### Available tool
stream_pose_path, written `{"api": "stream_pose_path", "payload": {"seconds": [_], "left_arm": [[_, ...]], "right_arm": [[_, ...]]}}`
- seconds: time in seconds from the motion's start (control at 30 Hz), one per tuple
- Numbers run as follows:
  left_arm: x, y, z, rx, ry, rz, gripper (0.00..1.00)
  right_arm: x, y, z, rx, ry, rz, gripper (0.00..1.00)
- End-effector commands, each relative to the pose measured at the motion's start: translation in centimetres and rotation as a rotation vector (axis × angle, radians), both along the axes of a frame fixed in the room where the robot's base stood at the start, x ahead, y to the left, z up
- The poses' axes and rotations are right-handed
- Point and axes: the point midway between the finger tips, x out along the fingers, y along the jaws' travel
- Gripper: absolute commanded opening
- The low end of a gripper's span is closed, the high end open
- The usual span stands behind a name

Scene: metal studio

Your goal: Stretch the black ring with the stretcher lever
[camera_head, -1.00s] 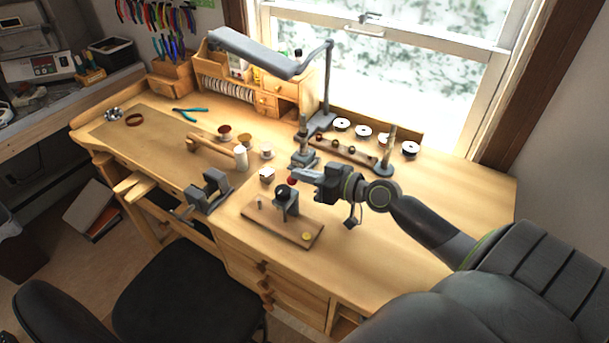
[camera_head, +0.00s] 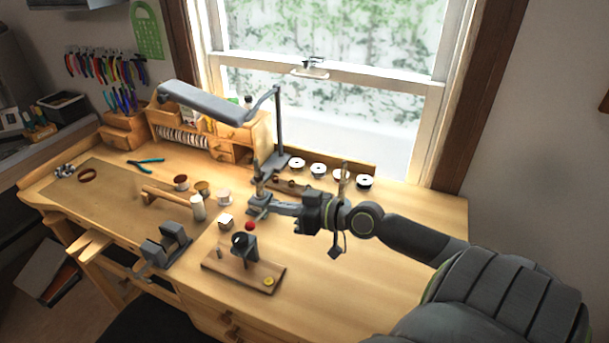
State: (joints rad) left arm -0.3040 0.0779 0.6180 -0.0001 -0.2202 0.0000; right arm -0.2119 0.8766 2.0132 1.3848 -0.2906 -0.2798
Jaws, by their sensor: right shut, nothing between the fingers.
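The ring stretcher stands on a wooden board (camera_head: 226,268) near the bench's front edge. It has a grey post (camera_head: 246,255) with a dark round top, where the black ring (camera_head: 240,240) seems to sit; the ring is too small to separate clearly. The red ball knob (camera_head: 249,226) of the stretcher lever shows just behind that top. My right gripper (camera_head: 254,210) reaches in from the right, shut and empty, with its tips a little above and behind the red knob in the picture. Whether it touches the lever cannot be told. My left gripper is not in view.
A desk lamp (camera_head: 208,102) overhangs the back. The bench's right side is clear.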

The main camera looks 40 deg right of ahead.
Motion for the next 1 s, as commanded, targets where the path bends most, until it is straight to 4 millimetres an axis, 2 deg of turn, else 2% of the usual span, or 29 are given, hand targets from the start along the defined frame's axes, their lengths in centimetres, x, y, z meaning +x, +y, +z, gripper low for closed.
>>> {"api": "stream_pose_path", "payload": {"seconds": [0.3, 0.5, 0.83, 1.0], "left_arm": [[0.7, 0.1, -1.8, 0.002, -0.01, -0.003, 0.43], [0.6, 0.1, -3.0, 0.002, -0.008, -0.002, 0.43], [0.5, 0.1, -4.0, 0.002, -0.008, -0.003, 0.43], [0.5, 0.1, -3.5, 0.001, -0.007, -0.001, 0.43]], "right_arm": [[-3.1, -1.3, 0.2, -0.003, 0.004, 0.004, 0.0], [-4.0, -2.0, 0.4, -0.007, 0.0, 0.001, 0.0], [-4.9, -2.2, 0.8, -0.001, 0.001, 0.002, 0.0], [-4.4, -2.3, 1.6, -0.021, 0.054, 0.029, 0.0]]}}
